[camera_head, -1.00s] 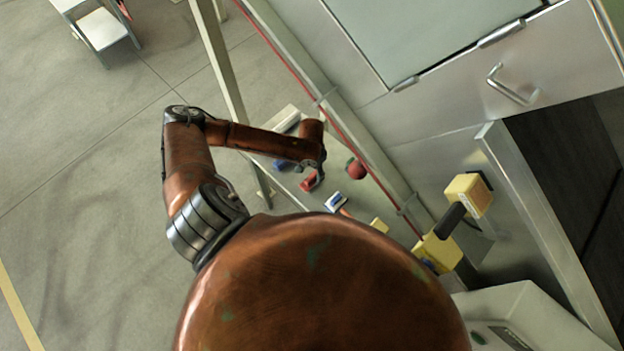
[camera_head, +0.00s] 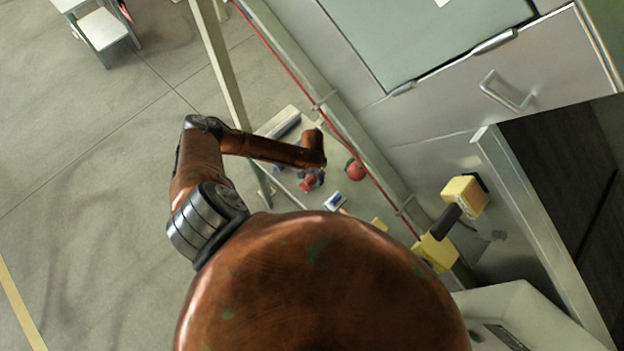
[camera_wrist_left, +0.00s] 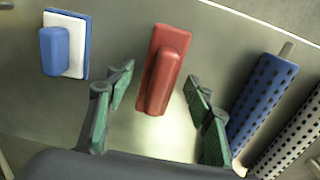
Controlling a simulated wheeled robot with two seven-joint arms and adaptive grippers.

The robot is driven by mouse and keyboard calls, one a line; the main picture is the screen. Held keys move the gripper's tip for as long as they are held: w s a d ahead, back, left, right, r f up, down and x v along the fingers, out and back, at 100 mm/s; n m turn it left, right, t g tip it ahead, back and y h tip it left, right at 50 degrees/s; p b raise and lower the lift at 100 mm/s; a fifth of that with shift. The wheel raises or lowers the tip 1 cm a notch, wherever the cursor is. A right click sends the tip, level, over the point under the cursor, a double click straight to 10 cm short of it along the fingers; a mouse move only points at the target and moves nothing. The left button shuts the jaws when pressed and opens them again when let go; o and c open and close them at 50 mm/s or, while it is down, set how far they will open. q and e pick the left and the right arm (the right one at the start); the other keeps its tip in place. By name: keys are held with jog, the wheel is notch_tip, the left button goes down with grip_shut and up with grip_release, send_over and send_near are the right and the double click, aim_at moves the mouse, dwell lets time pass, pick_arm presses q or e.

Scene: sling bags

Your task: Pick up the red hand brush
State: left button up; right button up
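The red hand brush (camera_wrist_left: 165,68) lies on a pale metal surface in the left wrist view, its long side pointing toward my gripper. In the head view the red brush (camera_head: 306,184) shows small, partly covered by my gripper. My left gripper (camera_wrist_left: 158,105) is open, with one green-padded finger on each side of the brush's near end. I cannot tell how far above the surface the fingers are. In the head view my left gripper (camera_head: 316,176) is small and hard to make out. My right gripper is in neither view.
A blue and white brush (camera_wrist_left: 65,45) lies left of the red one. A blue perforated roll (camera_wrist_left: 262,95) and a grey one (camera_wrist_left: 295,130) lie to the right. A red ball (camera_head: 355,170) and yellow blocks (camera_head: 465,195) are nearby. A red-edged rail (camera_head: 335,118) runs alongside.

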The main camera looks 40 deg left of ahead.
aim_at(312, 175)
pick_arm(q)
jog(key=c, duration=1.1)
jog(key=shift+r, duration=0.15)
jog(key=shift+r, duration=0.3)
notch_tip(312, 175, up, 2)
jog(key=shift+w+a+r+b, duration=0.1)
jog(key=shift+r+b, duration=0.1)
jog(key=shift+b, duration=0.5)
jog(key=s+d+r+b, duration=0.2)
jog(key=s+d+r, duration=0.5)
jog(key=d, duration=0.5)
notch_tip(312, 175, up, 3)
jog(key=shift+d+f, duration=0.1)
jog(key=shift+d, duration=0.1)
